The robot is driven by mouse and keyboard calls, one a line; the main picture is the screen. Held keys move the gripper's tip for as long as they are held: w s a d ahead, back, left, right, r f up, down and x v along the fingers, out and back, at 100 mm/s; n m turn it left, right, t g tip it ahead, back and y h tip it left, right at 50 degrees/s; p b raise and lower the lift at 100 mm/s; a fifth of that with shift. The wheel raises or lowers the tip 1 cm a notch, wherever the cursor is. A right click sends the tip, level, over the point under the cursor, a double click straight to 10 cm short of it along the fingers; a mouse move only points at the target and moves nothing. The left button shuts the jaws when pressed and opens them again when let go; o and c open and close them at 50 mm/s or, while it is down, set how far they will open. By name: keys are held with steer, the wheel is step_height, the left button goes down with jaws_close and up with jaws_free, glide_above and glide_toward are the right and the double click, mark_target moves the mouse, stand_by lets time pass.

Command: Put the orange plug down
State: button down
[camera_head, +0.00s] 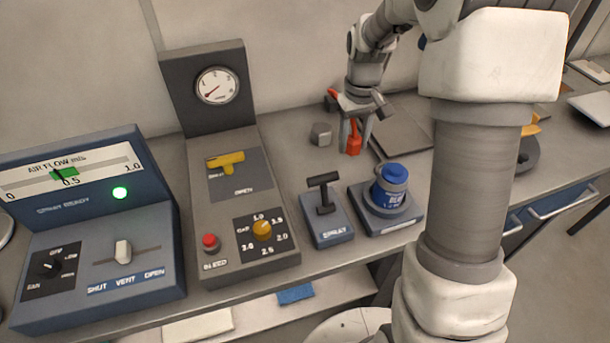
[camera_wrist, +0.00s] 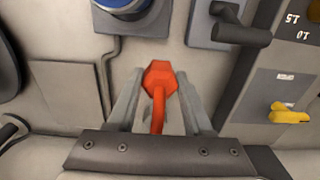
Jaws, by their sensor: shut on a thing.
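The orange plug (camera_head: 354,139) is an orange-red piece with a broad end and a thinner stem. My gripper (camera_head: 357,138) is shut on it, above or at the counter behind the spray lever. In the wrist view the plug (camera_wrist: 159,82) sits between the two fingers of my gripper (camera_wrist: 158,100), its wide hexagonal end facing outward. I cannot tell whether the plug touches the counter.
A small grey block (camera_head: 320,134) stands left of the gripper. A blue-topped canister (camera_head: 390,185) and the spray lever box (camera_head: 327,215) stand in front. A gauge panel (camera_head: 232,200) is at left. A flat grey plate (camera_head: 403,140) lies right of the gripper.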

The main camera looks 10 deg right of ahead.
glide_above(305, 175)
step_height(305, 175, down, 7)
steer(key=shift+r, duration=0.1)
step_height(305, 175, down, 4)
steer(key=shift+f+p, duration=0.1)
steer(key=shift+p, duration=0.2)
steer(key=shift+f+b, duration=0.5)
steer(key=shift+f, duration=0.05)
steer(key=shift+c, duration=1.5)
jaws_free()
steer(key=shift+r, duration=0.15)
